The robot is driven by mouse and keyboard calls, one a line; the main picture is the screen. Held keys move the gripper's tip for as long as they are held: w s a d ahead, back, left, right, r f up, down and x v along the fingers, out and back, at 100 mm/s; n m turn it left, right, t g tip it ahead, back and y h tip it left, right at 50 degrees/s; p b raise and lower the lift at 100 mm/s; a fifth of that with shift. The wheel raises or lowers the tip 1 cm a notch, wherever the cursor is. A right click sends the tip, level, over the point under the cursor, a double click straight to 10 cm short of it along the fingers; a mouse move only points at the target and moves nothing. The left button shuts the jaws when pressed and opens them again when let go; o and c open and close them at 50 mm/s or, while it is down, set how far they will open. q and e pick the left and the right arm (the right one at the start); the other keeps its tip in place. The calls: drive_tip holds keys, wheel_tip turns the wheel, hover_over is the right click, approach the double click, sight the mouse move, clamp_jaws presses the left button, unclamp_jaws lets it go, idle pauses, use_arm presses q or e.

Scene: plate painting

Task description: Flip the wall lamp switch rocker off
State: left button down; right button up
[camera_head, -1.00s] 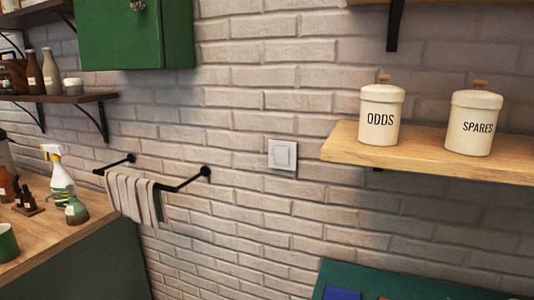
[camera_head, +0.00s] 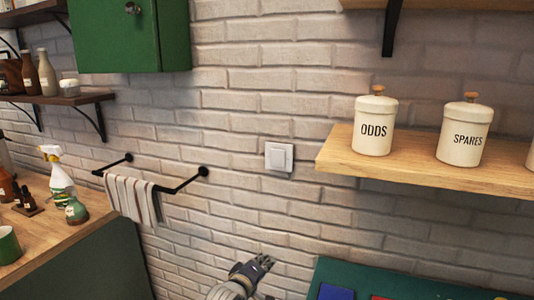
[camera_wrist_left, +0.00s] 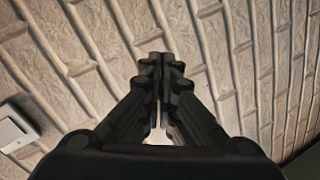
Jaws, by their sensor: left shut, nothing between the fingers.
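The white wall switch (camera_head: 279,156) is a square plate with a rocker, mounted on the brick wall between the towel rail and the wooden shelf. It also shows at the left edge of the left wrist view (camera_wrist_left: 16,129), partly cut off. My left gripper (camera_head: 265,260) is in the lower middle of the head view, below the switch and apart from it. In the left wrist view its fingers (camera_wrist_left: 161,62) are together and empty, with brick wall beyond them. I cannot tell which way the rocker is tipped. My right gripper is not in view.
A black towel rail (camera_head: 182,186) with a striped towel sticks out left of the switch. A wooden shelf (camera_head: 430,172) with ODDS (camera_head: 374,124) and SPARES (camera_head: 464,134) canisters juts out on the right. A green board (camera_head: 400,278) is at the lower right. The wall around the switch is bare.

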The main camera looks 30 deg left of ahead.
use_arm(q)
drive_tip(key=s+a+r+n+t+y, duration=0.1)
drive_tip(key=s+r+n+t, duration=0.1)
drive_tip(key=r, duration=1.1)
drive_tip(key=s+r+n+t+p, duration=0.1)
drive_tip(key=s+r+n+t, duration=0.1)
drive_tip(key=r, duration=1.2)
drive_tip(key=shift+s+a+r+n+y, duration=0.15)
drive_tip(key=shift+s+a+n+y, duration=0.25)
drive_tip(key=shift+s+n, duration=0.25)
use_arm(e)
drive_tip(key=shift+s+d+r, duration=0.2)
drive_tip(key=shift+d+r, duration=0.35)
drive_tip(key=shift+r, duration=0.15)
use_arm(q)
drive_tip(key=shift+w, duration=0.15)
drive_tip(key=p, duration=0.3)
approach(271, 153)
drive_tip(key=x, duration=0.5)
drive_tip(key=shift+w+a, duration=0.1)
drive_tip(key=shift+a, duration=0.05)
drive_tip(key=shift+p+x, duration=0.4)
drive_tip(key=shift+x, duration=0.5)
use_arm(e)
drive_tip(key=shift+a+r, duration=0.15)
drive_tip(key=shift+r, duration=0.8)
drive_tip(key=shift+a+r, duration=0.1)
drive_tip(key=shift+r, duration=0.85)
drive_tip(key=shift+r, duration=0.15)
